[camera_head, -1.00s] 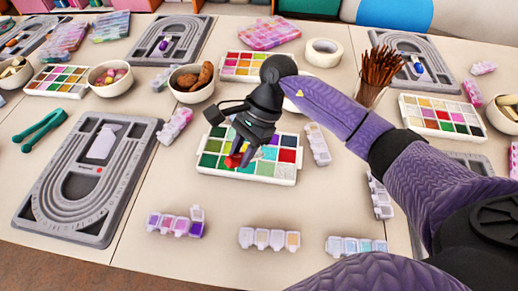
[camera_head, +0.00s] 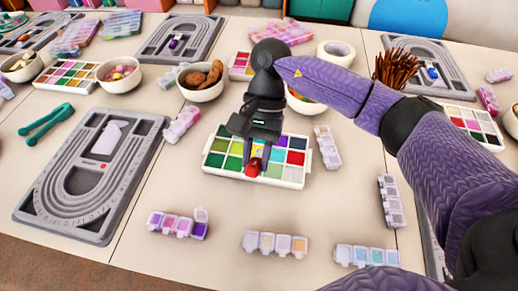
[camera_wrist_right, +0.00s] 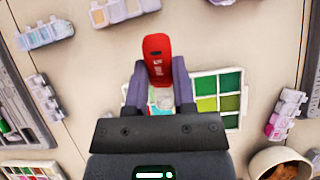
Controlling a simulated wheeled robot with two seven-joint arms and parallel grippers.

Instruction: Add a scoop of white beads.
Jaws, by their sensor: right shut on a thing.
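My right gripper (camera_head: 256,158) points down over the white bead tray (camera_head: 222,171), which has green, blue, red and pale compartments. It is shut on a red tool (camera_head: 253,170), which I take to be the scoop. In the right wrist view the red tool (camera_wrist_right: 157,58) sticks out past the two fingers and has a dark slot near its end. Its other end is hidden, so I cannot tell if it holds beads. The tray (camera_wrist_right: 243,95) lies below it in that view. I cannot pick out white beads for certain. My left gripper is not in view.
A grey bead board (camera_head: 45,205) lies at left, with green tongs (camera_head: 48,116) beyond it. Small flip-lid boxes (camera_head: 275,243) line the front. A bowl of brown items (camera_head: 203,94) and a cup of brown sticks (camera_head: 397,68) stand farther back. Table between tray and front boxes is clear.

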